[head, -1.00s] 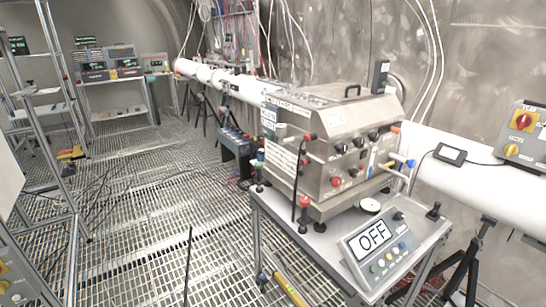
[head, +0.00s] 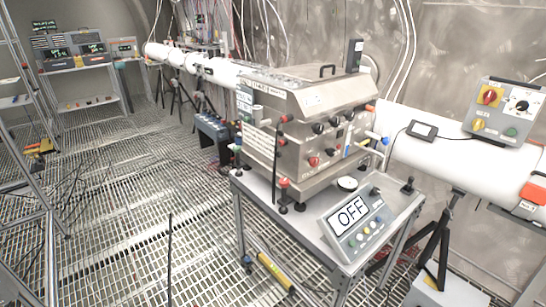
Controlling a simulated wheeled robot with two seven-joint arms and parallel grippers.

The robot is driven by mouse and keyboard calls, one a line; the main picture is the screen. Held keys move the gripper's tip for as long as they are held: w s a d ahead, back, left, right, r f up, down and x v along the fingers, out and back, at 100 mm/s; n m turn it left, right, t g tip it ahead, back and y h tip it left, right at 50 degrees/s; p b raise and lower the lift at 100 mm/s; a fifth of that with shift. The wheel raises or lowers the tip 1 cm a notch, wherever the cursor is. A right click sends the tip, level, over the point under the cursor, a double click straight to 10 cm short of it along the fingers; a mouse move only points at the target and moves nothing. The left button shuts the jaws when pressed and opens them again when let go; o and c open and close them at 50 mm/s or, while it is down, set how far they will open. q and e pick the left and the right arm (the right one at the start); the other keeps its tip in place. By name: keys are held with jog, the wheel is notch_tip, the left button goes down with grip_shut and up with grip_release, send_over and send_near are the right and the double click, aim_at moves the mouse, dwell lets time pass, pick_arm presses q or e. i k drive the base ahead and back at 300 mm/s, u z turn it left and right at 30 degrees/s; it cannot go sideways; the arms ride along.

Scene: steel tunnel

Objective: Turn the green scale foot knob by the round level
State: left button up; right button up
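A steel scale platform (head: 312,222) on a frame stands right of centre, with a steel instrument box (head: 305,125) on it. Small coloured knobs stand at its corners. A red-topped one (head: 283,185) is at the near left, a blue-topped one (head: 385,141) at the far right and a black one (head: 408,186) at the right. A small white disc (head: 347,183), possibly the round level, lies behind the display (head: 352,212), which reads OFF. Neither gripper is in view.
A white beam pipe (head: 450,165) runs behind the box, on black tripods (head: 437,240). A control box (head: 505,110) sits on the pipe. Grating floor (head: 130,215) left of the platform is mostly open.

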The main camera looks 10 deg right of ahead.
aim_at(237, 149)
jog(key=u, duration=0.35)
jog(key=i, duration=1.5)
jog(key=z, duration=0.55)
